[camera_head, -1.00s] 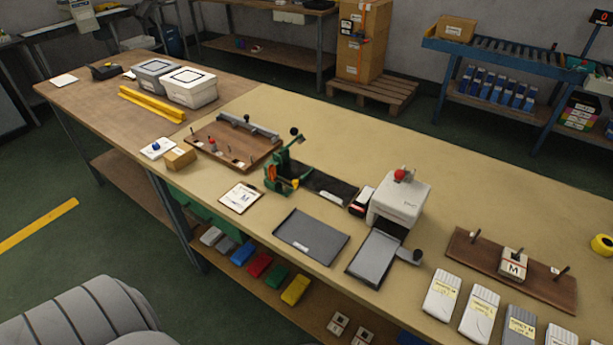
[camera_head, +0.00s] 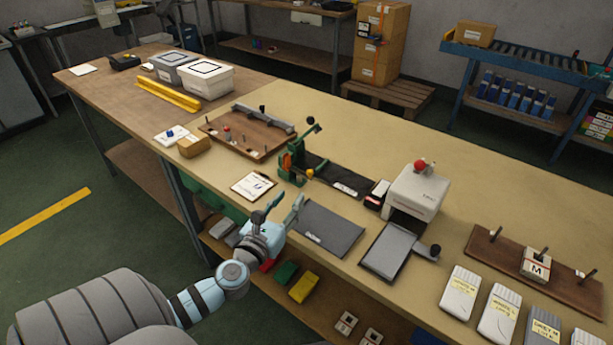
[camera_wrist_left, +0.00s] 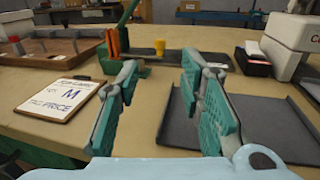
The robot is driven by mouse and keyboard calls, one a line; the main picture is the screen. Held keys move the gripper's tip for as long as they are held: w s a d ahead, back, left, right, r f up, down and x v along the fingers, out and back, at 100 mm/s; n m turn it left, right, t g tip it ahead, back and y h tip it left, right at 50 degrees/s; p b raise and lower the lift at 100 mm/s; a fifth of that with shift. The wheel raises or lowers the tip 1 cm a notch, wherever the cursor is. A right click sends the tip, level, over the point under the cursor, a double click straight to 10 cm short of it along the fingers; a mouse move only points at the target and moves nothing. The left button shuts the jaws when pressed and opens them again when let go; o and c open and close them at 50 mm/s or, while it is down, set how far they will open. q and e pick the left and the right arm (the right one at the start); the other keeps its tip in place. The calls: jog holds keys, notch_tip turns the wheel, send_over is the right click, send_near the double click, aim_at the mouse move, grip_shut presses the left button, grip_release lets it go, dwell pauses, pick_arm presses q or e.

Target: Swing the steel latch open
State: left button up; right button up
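No part is clearly marked as the steel latch. A grey steel bar with a black knob (camera_head: 262,118) lies along the back of a brown pegged board (camera_head: 222,140). A short grey lever with a black knob (camera_head: 434,251) sits beside the tray of the white press (camera_head: 418,190). I cannot tell which is the latch. My left gripper (camera_head: 283,203) is open and empty at the table's front edge, apart from both. In the left wrist view its fingers (camera_wrist_left: 160,68) stand wide apart, with bare table between them. My right gripper is not in view.
A clipboard (camera_head: 253,186) lies left of the left gripper and a dark flat tray (camera_head: 328,230) lies right of it. A green hand-lever fixture (camera_head: 294,165) stands behind. The table behind the press is clear.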

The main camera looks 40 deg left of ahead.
aim_at(309, 173)
pick_arm(q)
jog(key=x, duration=1.1)
jog(key=shift+c, duration=0.5)
grip_shut()
